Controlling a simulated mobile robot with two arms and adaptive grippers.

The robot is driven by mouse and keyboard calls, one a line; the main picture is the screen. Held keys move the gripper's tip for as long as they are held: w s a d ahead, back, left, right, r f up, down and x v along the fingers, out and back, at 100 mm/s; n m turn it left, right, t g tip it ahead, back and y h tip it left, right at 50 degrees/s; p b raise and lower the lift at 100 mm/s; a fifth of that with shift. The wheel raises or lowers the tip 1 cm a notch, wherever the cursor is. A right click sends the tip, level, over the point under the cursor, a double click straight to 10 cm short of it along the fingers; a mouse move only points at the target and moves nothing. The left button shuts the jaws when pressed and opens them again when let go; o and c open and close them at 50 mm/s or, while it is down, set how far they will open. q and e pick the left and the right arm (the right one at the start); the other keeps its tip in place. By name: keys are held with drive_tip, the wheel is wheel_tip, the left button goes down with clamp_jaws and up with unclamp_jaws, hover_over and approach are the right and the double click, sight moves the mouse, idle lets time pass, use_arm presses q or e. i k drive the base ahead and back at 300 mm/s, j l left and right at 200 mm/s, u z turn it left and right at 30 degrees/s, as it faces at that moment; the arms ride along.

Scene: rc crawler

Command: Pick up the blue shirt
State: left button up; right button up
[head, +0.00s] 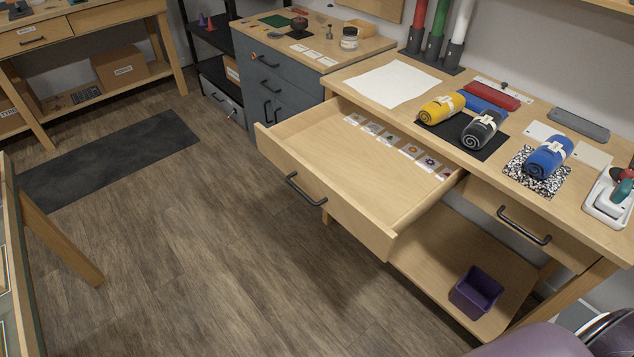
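The blue shirt (548,158) is rolled up with a pale band around it. It lies on a black-and-white speckled mat (524,176) near the front edge of the wooden workbench, at the right of the head view. A dark grey roll (479,130) and a yellow roll (442,109) lie to its left on a black mat (490,150). Neither of my grippers shows in the head view, and nothing is seen touching the blue shirt.
An open drawer (330,205) juts out from the bench and holds several small cards. A purple bin (477,291) sits on the lower shelf.

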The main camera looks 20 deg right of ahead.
sight(551, 153)
drive_tip(key=z, duration=1.95)
drive_tip(key=j, duration=0.35)
drive_tip(key=i+z, duration=0.05)
